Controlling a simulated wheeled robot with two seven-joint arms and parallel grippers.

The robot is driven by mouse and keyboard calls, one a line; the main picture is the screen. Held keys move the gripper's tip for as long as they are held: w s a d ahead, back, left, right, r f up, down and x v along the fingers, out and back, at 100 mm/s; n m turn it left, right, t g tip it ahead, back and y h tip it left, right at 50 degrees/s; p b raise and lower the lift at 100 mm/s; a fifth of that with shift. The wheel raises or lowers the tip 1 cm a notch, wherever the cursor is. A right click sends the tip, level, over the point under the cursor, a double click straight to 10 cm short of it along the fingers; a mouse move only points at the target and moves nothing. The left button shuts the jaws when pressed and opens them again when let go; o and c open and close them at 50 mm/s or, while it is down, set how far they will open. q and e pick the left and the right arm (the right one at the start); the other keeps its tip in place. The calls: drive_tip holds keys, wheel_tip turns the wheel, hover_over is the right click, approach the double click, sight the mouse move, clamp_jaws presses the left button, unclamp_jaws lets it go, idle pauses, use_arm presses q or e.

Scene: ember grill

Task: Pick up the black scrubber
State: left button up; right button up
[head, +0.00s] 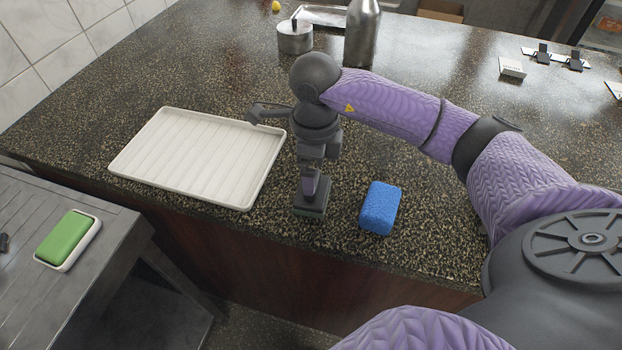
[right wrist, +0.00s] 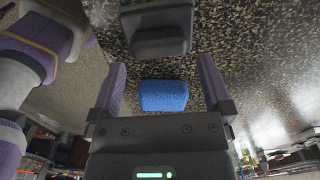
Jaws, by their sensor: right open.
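The black scrubber (head: 309,210) stands near the front edge of the speckled counter, left of the blue sponge, partly hidden by my gripper. In the right wrist view the scrubber (right wrist: 157,40) shows as a dark block with a raised grip, just past the fingertips and lined up between them. My right gripper (head: 311,184) points down over it from above. In the right wrist view its two purple fingers (right wrist: 162,62) are apart, with nothing held. Contact with the scrubber cannot be told. My left gripper is not in view.
The blue sponge (head: 380,208) lies close to the right of the scrubber. A white ribbed tray (head: 150,180) lies to the left. A pot (head: 295,40) and a metal bottle (head: 362,35) stand behind. A green sponge (head: 66,236) sits in a dish on the left side table.

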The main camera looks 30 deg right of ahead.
wheel_tip(320, 180, down, 4)
drive_tip(key=shift+a+f, duration=0.1)
drive_tip(key=c, duration=1)
wheel_tip(320, 180, up, 10)
drive_tip(key=shift+r+p, duration=0.1)
drive_tip(key=shift+p, duration=0.6)
